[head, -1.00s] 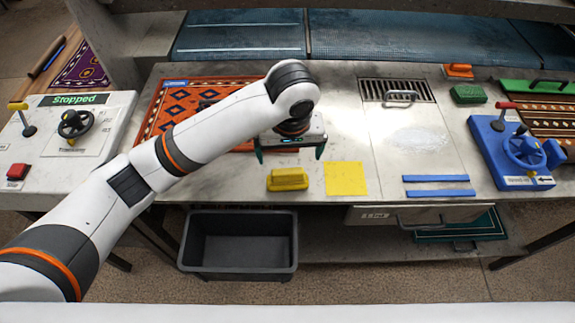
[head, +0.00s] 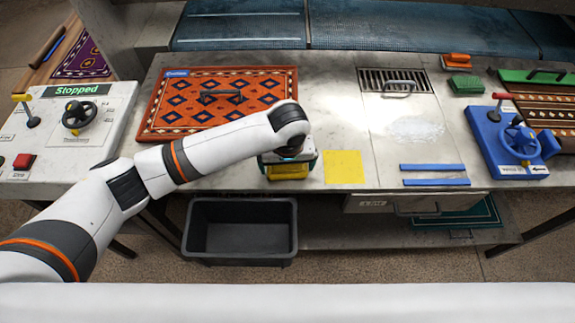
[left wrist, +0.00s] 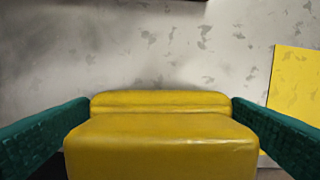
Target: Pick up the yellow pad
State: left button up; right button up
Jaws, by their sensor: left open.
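The yellow pad (head: 288,172) is a block with a raised ridge, lying near the front edge of the worktop. In the head view it is partly hidden under my left gripper (head: 288,165). In the left wrist view the pad (left wrist: 160,138) fills the lower middle. The green fingers of my left gripper (left wrist: 160,122) stand open, one on each side of the pad. The left finger and right finger look very close to its sides; I cannot tell if they touch. My right gripper is not in view.
A flat yellow square (head: 343,167) lies right of the pad. An orange rug (head: 170,105) with a handle lies behind. A dark bin (head: 240,255) stands below the front edge. Blue strips (head: 435,182) and a blue lever box (head: 507,145) are further right.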

pick_arm(q)
jog(key=c, duration=0.7)
jog(key=shift+r, duration=0.15)
jog(key=shift+c, duration=0.2)
notch_tip(320, 180, up, 10)
jog(key=shift+f+b, duration=0.1)
jog(key=shift+b, duration=0.45)
